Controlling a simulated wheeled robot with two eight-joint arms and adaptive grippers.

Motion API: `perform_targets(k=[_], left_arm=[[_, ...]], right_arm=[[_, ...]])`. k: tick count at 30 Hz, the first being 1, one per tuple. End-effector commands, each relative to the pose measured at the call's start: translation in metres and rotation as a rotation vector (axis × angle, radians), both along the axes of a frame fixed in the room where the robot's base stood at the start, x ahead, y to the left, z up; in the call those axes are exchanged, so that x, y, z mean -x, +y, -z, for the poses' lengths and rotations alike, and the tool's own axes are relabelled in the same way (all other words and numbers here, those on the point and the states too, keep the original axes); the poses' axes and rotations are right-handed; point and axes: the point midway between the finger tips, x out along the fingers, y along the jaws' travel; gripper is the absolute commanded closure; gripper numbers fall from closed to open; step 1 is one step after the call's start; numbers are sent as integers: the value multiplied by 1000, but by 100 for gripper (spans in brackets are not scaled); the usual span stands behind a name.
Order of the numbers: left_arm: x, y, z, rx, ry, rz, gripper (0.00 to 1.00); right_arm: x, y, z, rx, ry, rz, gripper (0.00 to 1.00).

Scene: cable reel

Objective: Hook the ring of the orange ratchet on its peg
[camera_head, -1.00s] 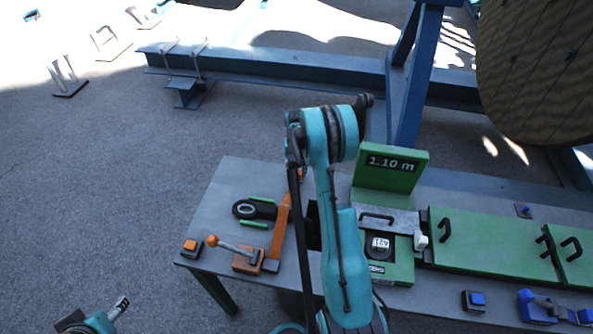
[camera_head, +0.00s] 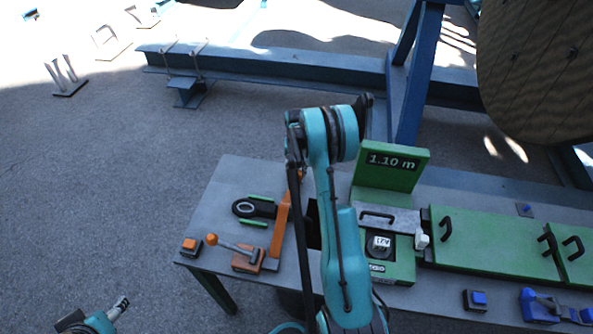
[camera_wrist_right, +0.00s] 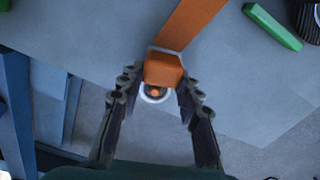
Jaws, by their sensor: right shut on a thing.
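The orange ratchet (camera_head: 247,260), with an orange-knobbed lever, is on the left part of the grey table. Its orange strap (camera_head: 279,228) runs from it towards the back. In the right wrist view the strap (camera_wrist_right: 187,24) ends in an orange block (camera_wrist_right: 163,69), with a pale ring (camera_wrist_right: 155,94) below it. My right gripper (camera_wrist_right: 160,78) is shut on the orange block, a fingertip on each side. Something orange shows inside the ring; I cannot tell whether it is the peg. In the head view my right arm hides this gripper. My left gripper (camera_head: 122,304) is at the bottom left, away from the table.
A black round-ended tool (camera_head: 250,208) lies between green strips. An orange button box (camera_head: 191,246) is at the table's left corner. A green panel reading 1.10 m (camera_head: 391,164) stands behind my right arm. A blue frame (camera_head: 416,85) and large reel (camera_head: 535,70) are beyond.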

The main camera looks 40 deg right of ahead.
Motion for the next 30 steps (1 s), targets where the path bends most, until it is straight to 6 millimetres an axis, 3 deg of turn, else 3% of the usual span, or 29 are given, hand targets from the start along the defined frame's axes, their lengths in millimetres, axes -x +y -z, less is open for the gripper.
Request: perform_targets(k=[25, 26, 28, 30], left_arm=[[0, 0, 9, 0, 0, 0, 42], [0, 0, 9, 0, 0, 0, 42], [0, 0, 9, 0, 0, 0, 42], [0, 0, 9, 0, 0, 0, 42]], right_arm=[[0, 0, 9, 0, 0, 0, 100], [0, 0, 9, 0, 0, 0, 58], [0, 0, 9, 0, 0, 0, 42], [0, 0, 9, 0, 0, 0, 42]])
